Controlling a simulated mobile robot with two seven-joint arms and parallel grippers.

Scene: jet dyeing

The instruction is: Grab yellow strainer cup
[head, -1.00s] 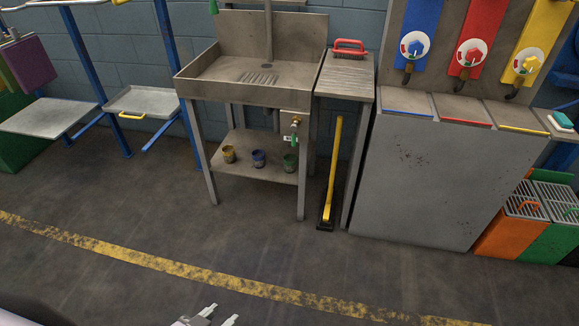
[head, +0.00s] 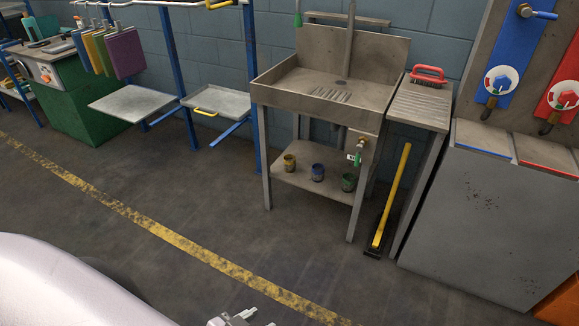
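The yellow strainer cup (head: 290,163) stands upright at the left of a row of three small cups on the lower shelf of the metal sink stand. A blue cup (head: 318,172) and a green cup (head: 348,182) stand to its right. My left gripper (head: 258,318) shows only as tips at the bottom edge, well short of the sink stand and touching nothing visible. Its two fingertips look apart, with nothing seen between them. My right gripper is out of view.
The sink stand (head: 330,93) has legs around the shelf and a green-handled tap (head: 359,155) above the green cup. A yellow-handled squeegee (head: 391,200) leans to the right. Open floor with a yellow line (head: 170,235) lies in front.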

